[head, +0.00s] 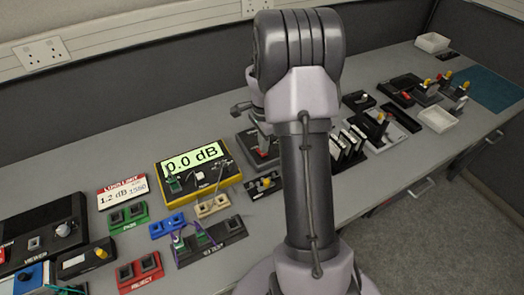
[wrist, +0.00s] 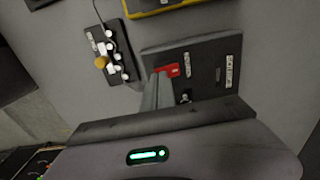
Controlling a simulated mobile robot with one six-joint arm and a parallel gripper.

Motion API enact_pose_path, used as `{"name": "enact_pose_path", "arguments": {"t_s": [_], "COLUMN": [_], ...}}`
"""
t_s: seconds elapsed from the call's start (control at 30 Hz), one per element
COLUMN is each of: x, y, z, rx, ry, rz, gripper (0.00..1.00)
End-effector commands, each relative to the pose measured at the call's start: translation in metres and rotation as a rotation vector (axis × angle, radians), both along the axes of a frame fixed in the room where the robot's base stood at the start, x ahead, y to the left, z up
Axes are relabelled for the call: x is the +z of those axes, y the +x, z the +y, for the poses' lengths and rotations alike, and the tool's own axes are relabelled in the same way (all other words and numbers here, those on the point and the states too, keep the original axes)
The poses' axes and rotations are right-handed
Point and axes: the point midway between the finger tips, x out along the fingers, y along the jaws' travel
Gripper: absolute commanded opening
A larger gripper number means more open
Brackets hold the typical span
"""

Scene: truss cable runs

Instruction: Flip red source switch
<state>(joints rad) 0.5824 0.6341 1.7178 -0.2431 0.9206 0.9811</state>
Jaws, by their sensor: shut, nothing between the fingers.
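A dark switch box (wrist: 207,60) lies under my gripper in the wrist view, with white labels on its face. A red piece (wrist: 173,70) sits at its left side, and a small metal toggle (wrist: 184,97) shows just below it. I cannot tell which of the two is the source switch. My gripper (wrist: 155,80) is shut and empty, its tip beside the red piece; I cannot tell whether they touch. In the head view the box (head: 251,158) is partly hidden by my arm, with my gripper (head: 263,143) over it.
A small dark box with a yellow knob (wrist: 101,62) stands left of the switch box in the wrist view. In the head view, a yellow meter (head: 231,177) reads 0.0 dB. Upright dark modules (head: 348,143) stand right of my arm. Bare grey bench (head: 130,150) lies behind the meter.

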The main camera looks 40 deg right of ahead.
Motion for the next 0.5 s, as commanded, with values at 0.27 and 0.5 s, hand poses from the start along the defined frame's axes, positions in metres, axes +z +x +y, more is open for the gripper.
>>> {"name": "enact_pose_path", "arguments": {"t_s": [0.27, 0.5], "x": [-0.004, -0.0076], "y": [0.0, 0.0], "z": [0.0, 0.0], "rx": [0.0, 0.0], "ry": [0.0, 0.0], "rz": [0.0, 0.0], "gripper": [0.0, 0.0]}}
